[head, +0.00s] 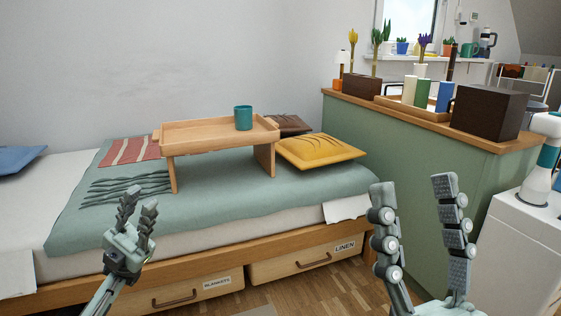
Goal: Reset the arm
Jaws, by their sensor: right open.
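My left gripper (138,204) is in the lower left of the head view, in front of the bed's side rail. Its two fingers stand apart and point up, with nothing between them. My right gripper (412,188) is large and close at the lower right, in front of the green cabinet. Its fingers are spread wide, point up and hold nothing. Below the bed are a drawer labelled BLANKETS (222,284) and a drawer labelled LINEN (290,267), each with a dark handle. I see no inside of either drawer. Neither gripper is on a handle.
A wooden bed tray (205,134) with a teal mug (243,117) stands on the bed (200,205). A yellow cushion (318,150) lies beside it. The green cabinet (400,150) carries vases and boxes at the right. Wood floor (335,288) shows between the grippers.

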